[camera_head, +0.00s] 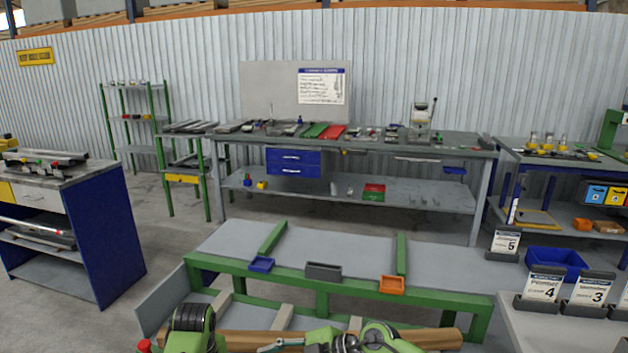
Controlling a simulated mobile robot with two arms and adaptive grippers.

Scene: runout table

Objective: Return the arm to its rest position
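A green and dark part of my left arm (193,325) shows at the bottom edge, left of centre. Its gripper fingers do not show. A green and dark part of my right arm (385,340) shows at the bottom centre. A slim grey piece that looks like my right gripper (282,345) points left from it, in front of a brown wooden beam (430,338). It is too small and cut off to tell whether it is open or shut, or whether it touches the beam.
The runout table (345,250) has a green frame, with blue (261,264), grey (323,271) and orange (391,285) bins along its front edge. Number cards (541,285) and a blue bin (556,262) are at right. A workbench (350,145) stands behind.

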